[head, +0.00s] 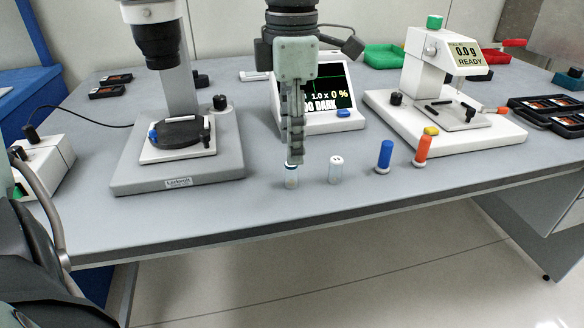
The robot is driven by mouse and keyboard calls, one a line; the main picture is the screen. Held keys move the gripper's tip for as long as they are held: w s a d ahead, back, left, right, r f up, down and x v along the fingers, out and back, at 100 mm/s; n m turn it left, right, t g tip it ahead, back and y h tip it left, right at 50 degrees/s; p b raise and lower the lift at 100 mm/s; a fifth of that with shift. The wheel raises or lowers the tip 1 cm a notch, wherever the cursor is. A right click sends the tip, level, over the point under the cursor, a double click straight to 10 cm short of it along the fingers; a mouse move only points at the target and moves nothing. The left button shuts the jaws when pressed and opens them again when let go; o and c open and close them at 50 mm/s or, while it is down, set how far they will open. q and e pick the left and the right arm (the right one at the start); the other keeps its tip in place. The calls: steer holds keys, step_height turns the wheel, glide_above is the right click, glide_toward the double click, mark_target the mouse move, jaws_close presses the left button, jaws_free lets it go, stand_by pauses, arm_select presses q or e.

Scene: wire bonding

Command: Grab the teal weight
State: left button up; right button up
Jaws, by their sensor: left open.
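My left gripper (295,150) points straight down over the front of the grey table, seen side-on, with its jaws open. Its fingertips are just above, or at, the top of a small clear vial-like piece (291,180). They hide part of its dark bluish top, and I cannot tell whether they touch it. No piece is plainly labelled as the teal weight. A green-teal cylinder (435,21) sits on top of the white bonding machine (430,70), well right of my gripper. My right gripper is not in view.
Right of the vial, a white-topped clear piece (335,170), a blue piece (384,156) and an orange piece (423,149) stand in a row. A microscope (178,140) is at left. A small display (328,95) stands behind the gripper. The table's front edge (300,222) is close.

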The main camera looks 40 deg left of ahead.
mark_target(291, 167)
arm_select(q)
step_height(291, 167, down, 6)
steer(key=shift+a+r, duration=0.1)
steer(key=shift+r, duration=0.1)
steer(key=shift+f, duration=0.15)
steer(key=c, duration=0.8)
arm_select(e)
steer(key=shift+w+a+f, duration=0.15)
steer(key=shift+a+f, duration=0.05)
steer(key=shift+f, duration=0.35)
